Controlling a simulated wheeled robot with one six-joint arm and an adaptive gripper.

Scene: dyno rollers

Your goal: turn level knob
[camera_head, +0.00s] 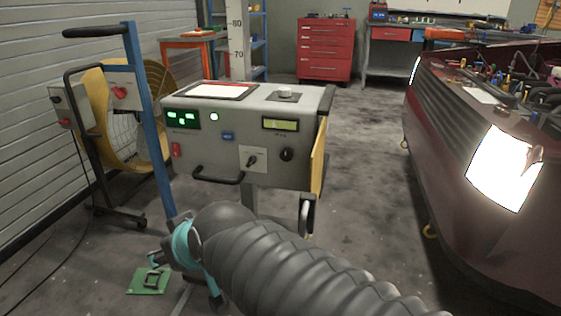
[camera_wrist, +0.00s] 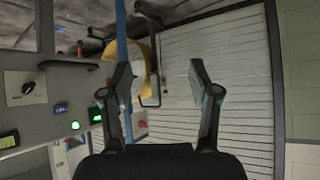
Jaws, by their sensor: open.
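A grey control cabinet (camera_head: 230,118) stands in the middle of the head view. Its front has a white plate with a black lever switch (camera_head: 252,160), a round black knob (camera_head: 287,154) and lit displays. A pale round knob (camera_head: 284,94) sits on its top. I cannot tell which is the level knob. My gripper (camera_head: 158,259) is low, in front of the cabinet and to its left, apart from it. In the wrist view my gripper (camera_wrist: 160,82) is open with nothing between its fingers; the lever switch (camera_wrist: 27,87) shows at the far left, sideways.
A blue post (camera_head: 147,120) with a black handle stands just left of the cabinet, before a yellow fan (camera_head: 92,100). A dark red car (camera_head: 440,150) with lit headlamp is at right. A green plate (camera_head: 148,281) lies on the floor. Floor between cabinet and car is clear.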

